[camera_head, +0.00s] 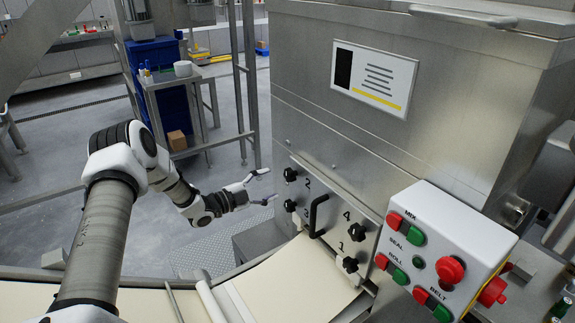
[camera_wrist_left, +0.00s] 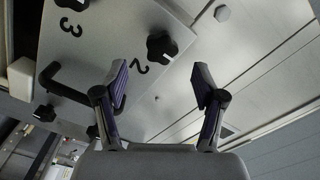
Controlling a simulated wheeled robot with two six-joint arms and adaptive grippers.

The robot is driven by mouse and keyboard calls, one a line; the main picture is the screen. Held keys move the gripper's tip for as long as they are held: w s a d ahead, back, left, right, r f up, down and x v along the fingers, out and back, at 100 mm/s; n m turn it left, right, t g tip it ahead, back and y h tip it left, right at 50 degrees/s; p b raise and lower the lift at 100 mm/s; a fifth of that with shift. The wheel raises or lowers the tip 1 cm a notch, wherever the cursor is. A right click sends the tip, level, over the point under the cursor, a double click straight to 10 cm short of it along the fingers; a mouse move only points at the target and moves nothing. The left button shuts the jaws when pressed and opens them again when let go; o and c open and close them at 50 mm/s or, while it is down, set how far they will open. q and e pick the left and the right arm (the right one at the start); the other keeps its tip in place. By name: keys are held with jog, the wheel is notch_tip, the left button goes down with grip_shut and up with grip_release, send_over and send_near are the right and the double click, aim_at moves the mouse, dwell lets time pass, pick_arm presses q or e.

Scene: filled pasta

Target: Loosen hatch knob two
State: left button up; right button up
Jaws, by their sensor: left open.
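The hatch (camera_head: 325,212) is a metal plate on the machine's front, with black star knobs at its corners and a bent black handle (camera_head: 314,215). Hatch knob two (camera_head: 290,174) is the upper left knob in the head view, beside the printed 2. In the left wrist view knob two (camera_wrist_left: 160,47) shows ahead, between the line of the two fingers and slightly above the fingertips. My left gripper (camera_head: 266,186) is open and empty, just left of the hatch in the head view, apart from knob two. It shows in the wrist view too (camera_wrist_left: 160,82). My right gripper is out of view.
The other knobs (camera_head: 290,206) (camera_head: 357,232) (camera_head: 350,265) sit close by on the hatch. A white button box (camera_head: 440,250) stands right of it. A pale dough sheet (camera_head: 295,280) lies on the belt below. Open floor lies left, with a metal cart (camera_head: 175,83) behind.

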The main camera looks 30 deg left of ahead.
aim_at(287, 177)
pick_arm(q)
jog(key=x, duration=0.3)
jog(key=p+x, duration=0.1)
jog(key=x, duration=0.3)
jog(key=shift+w+d+r, duration=0.1)
jog(key=shift+d+r, duration=0.15)
jog(key=shift+w+a+f, duration=0.15)
jog(key=shift+w+f, duration=0.05)
jog(key=shift+w, duration=0.1)
jog(key=shift+s+r, duration=0.2)
jog(key=c, duration=1.1)
